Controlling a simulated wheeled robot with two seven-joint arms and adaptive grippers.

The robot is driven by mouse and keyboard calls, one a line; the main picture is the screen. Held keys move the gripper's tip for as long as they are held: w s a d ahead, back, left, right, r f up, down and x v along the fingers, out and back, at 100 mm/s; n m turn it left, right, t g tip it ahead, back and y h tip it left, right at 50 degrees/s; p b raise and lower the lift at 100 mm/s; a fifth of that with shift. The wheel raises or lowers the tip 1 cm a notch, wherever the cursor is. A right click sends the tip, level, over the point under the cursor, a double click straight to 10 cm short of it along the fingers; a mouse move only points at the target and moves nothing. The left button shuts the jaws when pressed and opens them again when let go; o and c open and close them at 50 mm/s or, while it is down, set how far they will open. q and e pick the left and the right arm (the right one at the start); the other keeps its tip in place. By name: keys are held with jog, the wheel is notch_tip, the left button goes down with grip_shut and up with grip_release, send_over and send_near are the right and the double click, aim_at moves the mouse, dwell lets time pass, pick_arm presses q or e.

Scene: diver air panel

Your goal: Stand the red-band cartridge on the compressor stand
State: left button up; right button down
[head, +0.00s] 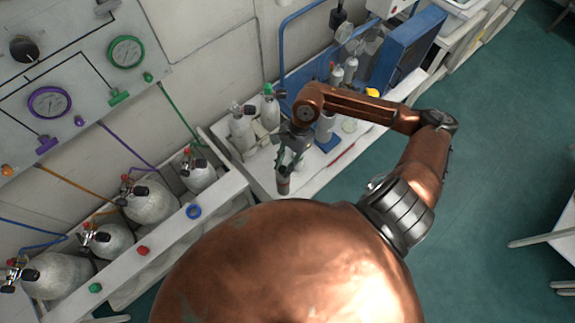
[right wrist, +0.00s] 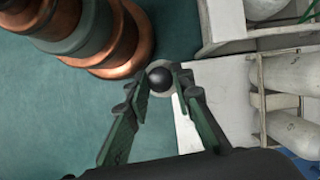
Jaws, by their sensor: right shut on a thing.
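My right gripper (head: 287,165) points down over the front edge of the white bench and is shut on a grey cartridge (head: 283,186) with a reddish band near its lower end. The cartridge hangs roughly upright, apart from the bench as far as I can tell. In the right wrist view, the fingers of my right gripper (right wrist: 160,82) close around its round end, which shows a black knob (right wrist: 159,79). I cannot tell for sure which thing is the compressor stand; a small blue base (head: 328,143) on the bench is partly hidden by my arm. My left gripper is out of view.
Several grey bottles (head: 241,130) stand on the white bench (head: 315,178) left of my right arm. A red rod (head: 341,157) lies near its front edge. A blue cabinet (head: 408,45) stands at the far end. Large cylinders (head: 150,200) line a rack at left.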

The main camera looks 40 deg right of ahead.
jog(key=s+d+m+t+h, duration=0.1)
jog(key=s+d+m+t, duration=0.35)
jog(key=m, duration=0.55)
jog(key=w+a+f+b, duration=0.1)
jog(key=w+f, duration=1.2)
jog(key=shift+w+a+g, duration=0.2)
jog(key=shift+g, duration=0.15)
jog(key=shift+f, duration=0.1)
jog(key=c, duration=2.1)
grip_release()
jog(key=shift+f, duration=0.15)
jog(key=o, duration=0.4)
